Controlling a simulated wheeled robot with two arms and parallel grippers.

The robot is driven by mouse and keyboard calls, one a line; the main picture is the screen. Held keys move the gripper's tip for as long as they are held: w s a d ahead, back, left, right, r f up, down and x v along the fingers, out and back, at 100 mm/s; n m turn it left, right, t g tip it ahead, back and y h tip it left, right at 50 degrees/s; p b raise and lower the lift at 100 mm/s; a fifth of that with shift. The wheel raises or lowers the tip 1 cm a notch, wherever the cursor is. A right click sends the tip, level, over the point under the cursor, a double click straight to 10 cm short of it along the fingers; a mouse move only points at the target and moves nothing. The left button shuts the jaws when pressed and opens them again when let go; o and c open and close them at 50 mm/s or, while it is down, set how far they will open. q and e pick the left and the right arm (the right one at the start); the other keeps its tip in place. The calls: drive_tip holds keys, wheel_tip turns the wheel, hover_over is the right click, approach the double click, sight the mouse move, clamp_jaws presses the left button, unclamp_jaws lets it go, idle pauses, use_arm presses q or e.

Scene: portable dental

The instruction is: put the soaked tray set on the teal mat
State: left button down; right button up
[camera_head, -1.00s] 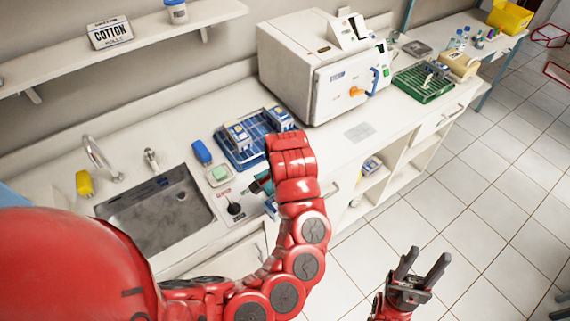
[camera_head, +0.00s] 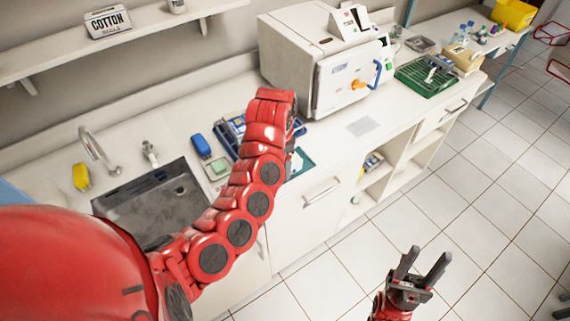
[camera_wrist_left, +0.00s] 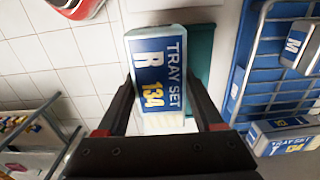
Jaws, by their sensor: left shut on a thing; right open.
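My left gripper (camera_wrist_left: 163,98) is shut on a tray set box (camera_wrist_left: 158,75), white with a blue label reading "TRAY SET R 134". In the left wrist view the box overlaps part of the teal mat (camera_wrist_left: 202,58); I cannot tell whether it touches the mat. In the head view the teal mat (camera_head: 302,163) shows at the counter's front edge, partly hidden by my left arm, which also hides most of the left gripper and the box. My right gripper (camera_head: 427,260) is open and empty over the tiled floor.
A blue rack (camera_head: 228,143) stands beside the mat; its wires show in the left wrist view (camera_wrist_left: 238,75) with other tray sets (camera_wrist_left: 283,134). A white steriliser (camera_head: 300,65) stands behind. A green rack (camera_head: 427,77) and the sink (camera_head: 150,203) are on the counter.

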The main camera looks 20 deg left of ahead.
use_arm(q)
drive_tip(key=w+p, duration=0.1)
drive_tip(key=w, duration=0.2)
drive_tip(key=shift+w+a, duration=0.1)
drive_tip(key=shift+a, duration=0.05)
drive_tip(key=shift+w+f, duration=0.2)
drive_tip(key=shift+w, duration=0.35)
drive_tip(key=shift+w+r+p, duration=0.15)
drive_tip(key=shift+w+p, duration=0.2)
wheel_tip(320, 180, down, 3)
drive_tip(key=shift+f+p, duration=0.1)
drive_tip(key=shift+p, duration=0.9)
drive_tip(key=shift+w+f, duration=0.1)
drive_tip(key=shift+f, duration=0.2)
drive_tip(key=shift+f, duration=0.15)
drive_tip(key=shift+c, duration=0.2)
unclamp_jaws()
